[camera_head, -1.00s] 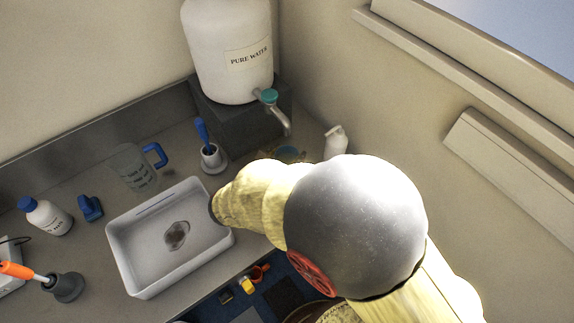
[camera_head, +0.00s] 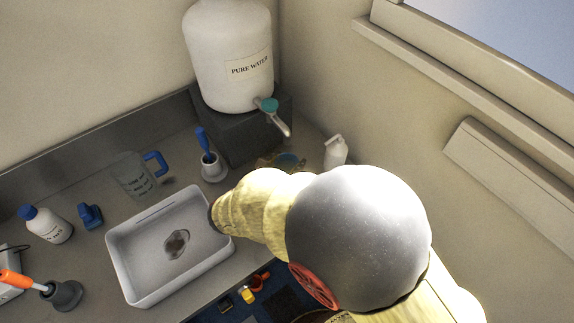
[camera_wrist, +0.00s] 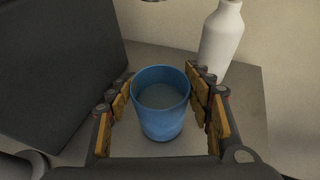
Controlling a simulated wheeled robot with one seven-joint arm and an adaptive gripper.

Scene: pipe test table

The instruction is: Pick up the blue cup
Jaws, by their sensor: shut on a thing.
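The blue cup (camera_wrist: 162,105) stands upright between the fingers of my gripper (camera_wrist: 160,108) in the wrist view. Its open rim faces the camera and its inside looks empty. My gripper is shut on it, with the yellow-padded fingers on its left and right sides. The cup seems to rest on the grey worktop, though any small gap under it cannot be told.
A white bottle (camera_wrist: 222,42) stands just behind and right of the cup. A dark block (camera_wrist: 60,65) bearing the large water container (camera_head: 228,55) is close on the left. Walls close off the corner.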

